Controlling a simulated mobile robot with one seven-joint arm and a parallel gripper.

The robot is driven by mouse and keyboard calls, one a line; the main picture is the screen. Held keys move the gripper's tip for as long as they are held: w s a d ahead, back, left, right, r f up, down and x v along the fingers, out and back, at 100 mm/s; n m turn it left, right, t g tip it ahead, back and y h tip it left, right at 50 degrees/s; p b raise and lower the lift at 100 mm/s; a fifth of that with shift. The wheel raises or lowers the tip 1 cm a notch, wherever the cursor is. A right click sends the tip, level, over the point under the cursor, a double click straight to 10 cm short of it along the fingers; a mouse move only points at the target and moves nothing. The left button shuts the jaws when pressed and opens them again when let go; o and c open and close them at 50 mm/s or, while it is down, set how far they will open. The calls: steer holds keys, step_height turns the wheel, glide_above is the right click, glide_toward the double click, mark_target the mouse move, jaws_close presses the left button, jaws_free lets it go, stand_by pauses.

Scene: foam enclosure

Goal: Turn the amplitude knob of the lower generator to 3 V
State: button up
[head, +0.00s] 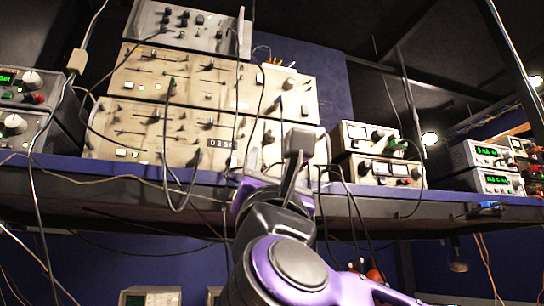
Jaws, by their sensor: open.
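The frame does not make clear which unit is the lower generator, and no amplitude label or 3 V mark is readable. A tall beige instrument stack stands at the centre, and its lowest panel (130,130) has several knobs, sliders and a small display reading about 025. To its right are two meter units, the lower one (375,170) with small gauges and dark knobs. My gripper (299,146) is open, in front of the right end of the beige stack's lowest panel, and hides part of it. I cannot tell whether it touches anything.
A purple-edged shelf (110,176) carries the instruments. At the left is a stacked pair with a lower unit (25,130); at the right, a pair with green displays (490,182). Loose cables (167,150) hang before the panels and over the shelf edge, close to my arm.

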mark_target(272, 135)
steer(key=x, duration=1.2)
steer(key=shift+w+r+b, duration=0.15)
steer(key=shift+w+b, duration=0.05)
steer(key=shift+b, duration=0.2)
jaws_close()
